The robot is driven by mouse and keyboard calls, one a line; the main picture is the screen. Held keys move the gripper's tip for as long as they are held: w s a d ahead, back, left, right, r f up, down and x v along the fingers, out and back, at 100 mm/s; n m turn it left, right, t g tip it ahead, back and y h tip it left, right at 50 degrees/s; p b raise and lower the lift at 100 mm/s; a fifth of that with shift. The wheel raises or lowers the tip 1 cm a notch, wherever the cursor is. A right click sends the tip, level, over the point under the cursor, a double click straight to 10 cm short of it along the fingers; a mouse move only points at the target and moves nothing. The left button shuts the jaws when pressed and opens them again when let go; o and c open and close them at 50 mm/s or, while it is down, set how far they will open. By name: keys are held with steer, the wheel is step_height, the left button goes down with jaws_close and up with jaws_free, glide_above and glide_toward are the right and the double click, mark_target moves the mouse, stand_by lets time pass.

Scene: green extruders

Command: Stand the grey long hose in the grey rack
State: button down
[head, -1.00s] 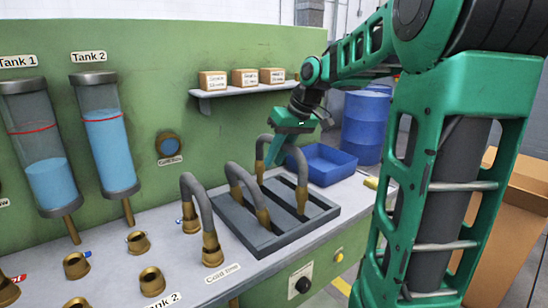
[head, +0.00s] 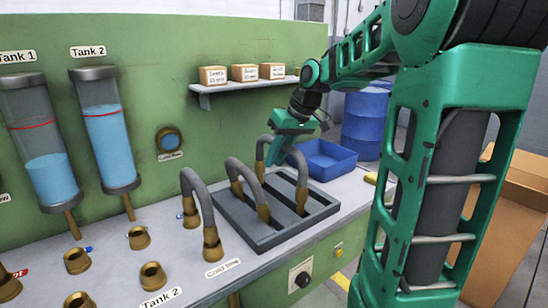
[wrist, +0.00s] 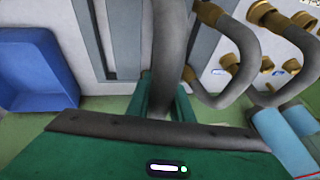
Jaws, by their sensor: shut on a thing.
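My gripper (head: 280,152) is shut on an arched grey hose (head: 297,160) with brass ends, which I take to be the grey long hose. The hose is upright, its ends down at the far part of the grey rack (head: 262,241). Whether both ends are fully seated in the slots is unclear. In the wrist view the hose (wrist: 170,50) runs between my fingers, with the rack (wrist: 125,35) behind it; its lower ends are hidden there. A second arched hose (head: 238,165) stands in the near part of the rack.
A third hose (head: 197,187) stands in brass fittings left of the rack. Several empty brass fittings fill the bench's left. A blue bin (head: 328,163) stands close behind the rack on the right. A shelf with small boxes (head: 245,73) hangs on the green wall above.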

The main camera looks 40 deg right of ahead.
steer(key=shift+f, duration=1.1)
steer(key=c, duration=1.5)
jaws_free()
steer(key=v, duration=1)
steer(key=shift+s+r, duration=0.1)
steer(key=shift+r, duration=0.15)
